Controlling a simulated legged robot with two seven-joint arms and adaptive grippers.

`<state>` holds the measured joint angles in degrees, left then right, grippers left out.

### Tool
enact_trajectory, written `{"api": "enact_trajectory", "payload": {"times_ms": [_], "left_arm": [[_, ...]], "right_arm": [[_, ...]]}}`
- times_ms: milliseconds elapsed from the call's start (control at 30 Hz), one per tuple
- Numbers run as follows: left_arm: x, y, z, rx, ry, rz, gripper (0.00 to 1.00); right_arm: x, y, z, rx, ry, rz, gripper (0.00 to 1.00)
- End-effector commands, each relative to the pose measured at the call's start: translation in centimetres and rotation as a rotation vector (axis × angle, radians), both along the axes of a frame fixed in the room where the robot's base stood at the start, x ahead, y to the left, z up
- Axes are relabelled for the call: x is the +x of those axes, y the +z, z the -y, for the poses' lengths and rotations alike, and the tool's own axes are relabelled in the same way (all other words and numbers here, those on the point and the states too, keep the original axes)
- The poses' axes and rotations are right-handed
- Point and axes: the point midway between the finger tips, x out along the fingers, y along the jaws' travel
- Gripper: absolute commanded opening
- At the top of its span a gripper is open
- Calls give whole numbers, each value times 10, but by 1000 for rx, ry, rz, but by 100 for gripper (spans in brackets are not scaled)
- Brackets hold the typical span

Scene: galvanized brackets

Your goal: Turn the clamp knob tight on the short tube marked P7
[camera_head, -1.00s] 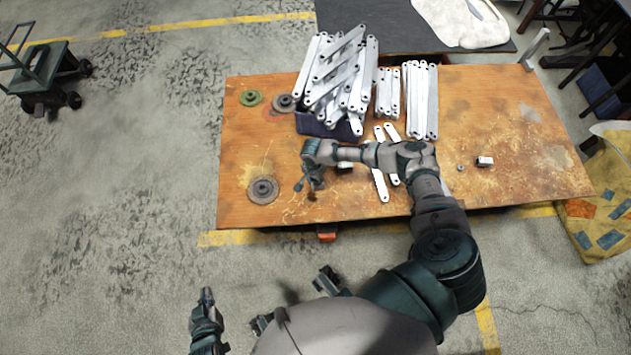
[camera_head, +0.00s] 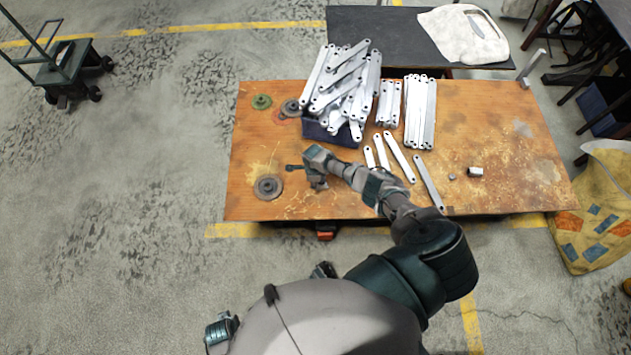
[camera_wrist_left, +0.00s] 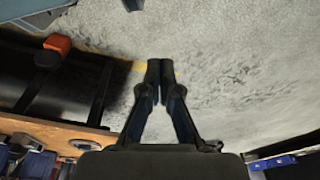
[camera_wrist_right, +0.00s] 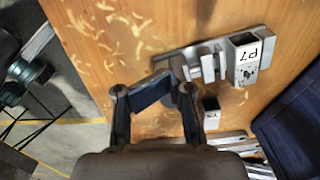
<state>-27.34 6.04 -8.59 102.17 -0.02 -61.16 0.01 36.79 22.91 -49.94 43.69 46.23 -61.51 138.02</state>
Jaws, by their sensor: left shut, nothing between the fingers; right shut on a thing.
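The short square tube marked P7 (camera_wrist_right: 247,58) stands in a grey metal clamp fixture (camera_wrist_right: 205,62) on the wooden table in the right wrist view. A dark grey bar-like clamp knob (camera_wrist_right: 152,91) lies between the fingers of my right gripper (camera_wrist_right: 152,97), which is shut on it. In the head view my right gripper (camera_head: 316,183) is low over the table's left half, and my wrist hides most of the fixture. My left gripper (camera_wrist_left: 160,70) is shut and empty over the floor, off the table's front edge.
A dark blue bin (camera_head: 318,132) heaped with galvanized bars (camera_head: 345,85) stands behind my right gripper. Loose flat bars (camera_head: 399,158) lie to its right. Round dark discs (camera_head: 268,187) lie at the left. A smaller marked tube (camera_wrist_right: 210,112) stands near the fixture.

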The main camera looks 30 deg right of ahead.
Motion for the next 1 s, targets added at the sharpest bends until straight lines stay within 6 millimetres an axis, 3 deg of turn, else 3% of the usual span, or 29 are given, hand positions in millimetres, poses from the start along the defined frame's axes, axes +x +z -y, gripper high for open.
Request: {"api": "enact_trajectory", "payload": {"times_ms": [200, 500, 533, 633, 1000], "left_arm": [[-19, -37, -2, 3, -5, -17, 0], [-23, -45, -3, 2, -6, -18, 0], [-23, -45, -3, 2, -6, -18, 0], [-23, -45, -3, 2, -6, -18, 0], [-22, -45, -4, 4, -6, -19, 0]], "right_arm": [[0, 3, 1, -2, -324, -1, 0], [0, 0, 3, -6, -383, 1, 0], [0, 0, 3, -6, -382, 1, 26], [0, 0, 3, -6, -382, 1, 49], [2, 1, 2, -4, -379, 5, 49]]}}
